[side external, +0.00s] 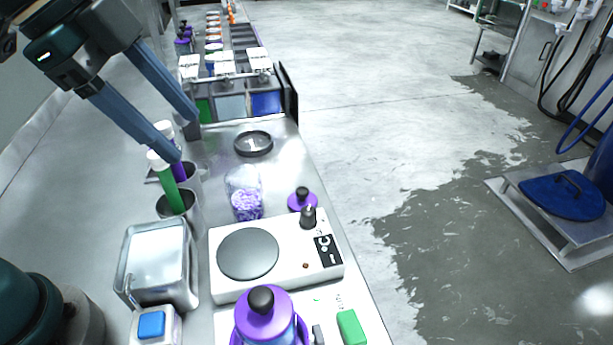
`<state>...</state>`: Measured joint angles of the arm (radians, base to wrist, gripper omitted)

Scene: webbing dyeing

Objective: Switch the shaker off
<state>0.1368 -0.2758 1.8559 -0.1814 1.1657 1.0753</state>
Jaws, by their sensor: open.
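A white unit (372,335) at the bottom edge, cut off by the frame, carries a purple-lidded bottle (264,318), a green switch (351,328) and a small dark lever (318,335). I cannot tell for sure which of the two is the shaker. My gripper (186,140) is at the upper left, its two long blue-grey fingers apart with nothing held. It is well away from both units, near the capped tubes.
Tubes with green (171,188) and purple contents stand in metal cups near my fingers. A jar of purple pieces (245,200), a black dish (253,143), a purple knobbed lid (294,203), a metal box (155,262) and a blue button (152,324) crowd the bench. Dye tanks (266,102) stand behind.

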